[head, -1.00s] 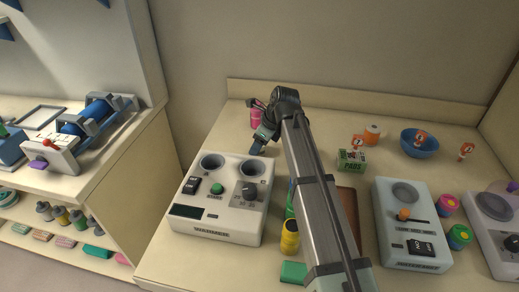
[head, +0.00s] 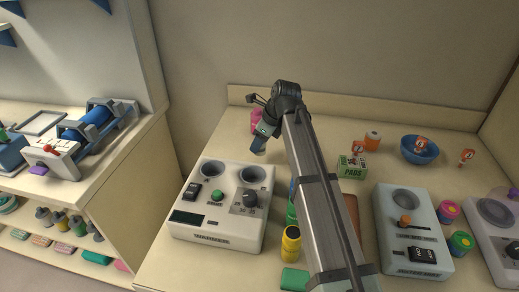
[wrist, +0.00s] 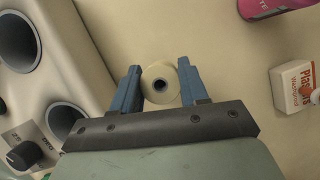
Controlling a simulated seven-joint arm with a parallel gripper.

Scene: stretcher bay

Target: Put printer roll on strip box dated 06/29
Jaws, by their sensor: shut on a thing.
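My gripper (wrist: 161,88) has its blue fingers shut on a cream printer roll (wrist: 171,75), seen end-on with its dark core hole facing the wrist camera. In the head view my gripper (head: 260,143) is behind the white warmer, and the roll cannot be made out there. A pink container (wrist: 262,6) with the letters "TE" is at the top right of the wrist view. It also shows in the head view (head: 256,116), partly behind my gripper. No date 06/29 can be read, so I cannot tell which thing is the strip box.
The white warmer (head: 216,224) with two wells stands left of my arm. A plasters box (wrist: 291,88) lies right of the roll in the wrist view. A pads box (head: 351,168), an orange roll (head: 372,140), a blue bowl (head: 419,152) and a grey-blue device (head: 405,232) stand right.

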